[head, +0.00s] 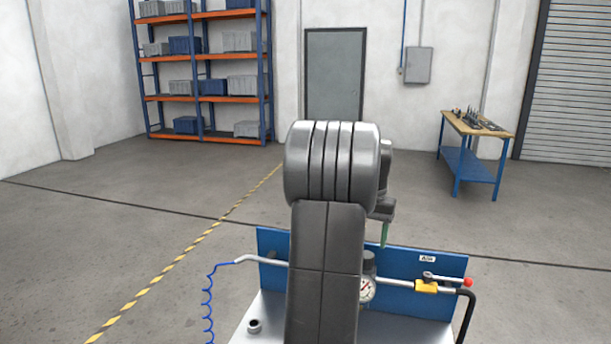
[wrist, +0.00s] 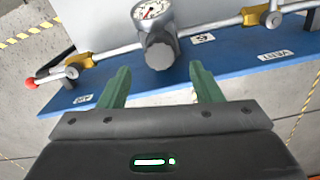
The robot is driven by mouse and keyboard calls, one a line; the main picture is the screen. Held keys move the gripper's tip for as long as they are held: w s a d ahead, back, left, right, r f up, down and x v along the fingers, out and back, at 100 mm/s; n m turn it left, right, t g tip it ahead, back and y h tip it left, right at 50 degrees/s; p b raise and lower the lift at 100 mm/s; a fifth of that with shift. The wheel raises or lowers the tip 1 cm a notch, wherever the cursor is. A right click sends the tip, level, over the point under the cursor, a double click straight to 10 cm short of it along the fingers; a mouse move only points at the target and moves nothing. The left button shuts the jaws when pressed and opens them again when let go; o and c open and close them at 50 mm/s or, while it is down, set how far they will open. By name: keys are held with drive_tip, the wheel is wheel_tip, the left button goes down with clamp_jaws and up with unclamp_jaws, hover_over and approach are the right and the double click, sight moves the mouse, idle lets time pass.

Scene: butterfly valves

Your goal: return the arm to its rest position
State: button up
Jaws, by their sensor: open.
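My gripper shows in the wrist view (wrist: 162,88) with its two green fingers well apart and nothing between them. In the head view one green finger (head: 384,233) points down behind my grey arm, above the blue panel (head: 405,258); the rest is hidden. My arm stands raised in the middle of the head view and covers part of the bench. A yellow valve (head: 427,286) with a red-tipped lever lies on the pipe at right; it also shows at left in the wrist view (wrist: 78,62). The lever lies roughly along the pipe. The gripper touches nothing visible.
A pressure gauge (head: 367,290) with a grey knob (wrist: 160,52) sits beyond the fingers. A second yellow valve (wrist: 255,16) is at upper right in the wrist view. A blue coiled hose (head: 207,300) hangs left. Shelves (head: 205,92) and a workbench (head: 474,125) stand far back.

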wheel_tip(320, 180, down, 6)
drive_tip(key=shift+r, duration=0.2)
drive_tip(key=shift+r+n, duration=0.15)
drive_tip(key=shift+n, duration=0.35)
